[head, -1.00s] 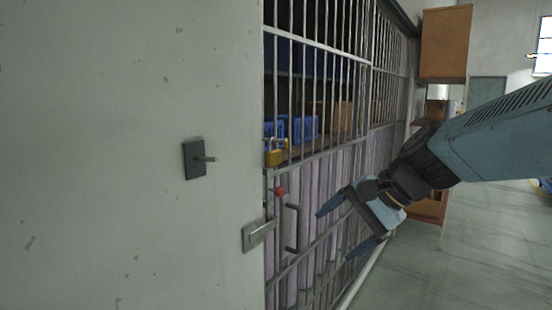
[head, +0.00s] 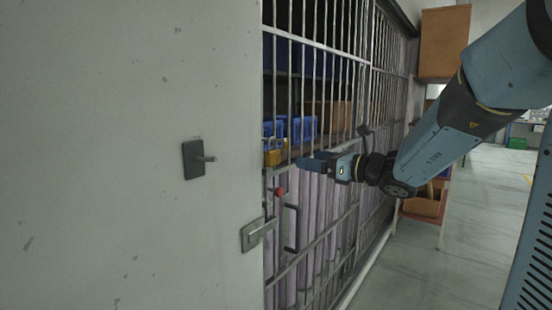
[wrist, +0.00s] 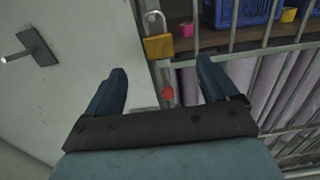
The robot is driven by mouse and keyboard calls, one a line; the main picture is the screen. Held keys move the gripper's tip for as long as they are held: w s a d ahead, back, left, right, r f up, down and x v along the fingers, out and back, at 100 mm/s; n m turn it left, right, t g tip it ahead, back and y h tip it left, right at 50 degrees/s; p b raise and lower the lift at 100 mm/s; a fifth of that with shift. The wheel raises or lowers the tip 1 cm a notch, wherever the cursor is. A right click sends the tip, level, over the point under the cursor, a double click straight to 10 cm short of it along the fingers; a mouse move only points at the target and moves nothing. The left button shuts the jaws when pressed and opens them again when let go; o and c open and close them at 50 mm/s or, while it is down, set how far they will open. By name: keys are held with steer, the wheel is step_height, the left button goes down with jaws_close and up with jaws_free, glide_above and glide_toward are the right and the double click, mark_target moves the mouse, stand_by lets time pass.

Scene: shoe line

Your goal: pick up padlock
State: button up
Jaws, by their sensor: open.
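The padlock (wrist: 158,46) has a yellow body and a silver shackle. In the wrist view it hangs at the edge of the barred gate, beyond and between my open fingertips, apart from both. In the head view the padlock (head: 273,157) shows on the gate's left edge. My gripper (wrist: 162,80) is open and empty in the wrist view. In the head view my gripper (head: 300,163) points left, just right of the padlock, and its fingers overlap one another, so the gap between them is hidden there.
A barred gate (head: 318,48) stands right of a pale wall (head: 100,150). A dark plate with a peg (head: 194,158) sits on the wall. A red knob (head: 280,192), a vertical handle (head: 291,228) and a latch (head: 257,234) lie below the padlock. Blue crates (head: 303,128) stand behind the bars. Floor at right is clear.

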mark_target(279, 151)
steer(key=x, duration=1.1)
steer(key=shift+a, duration=0.35)
steer(key=c, duration=1.3)
steer(key=shift+r, duration=0.5)
steer(key=v, duration=1.8)
steer(key=shift+r, duration=0.3)
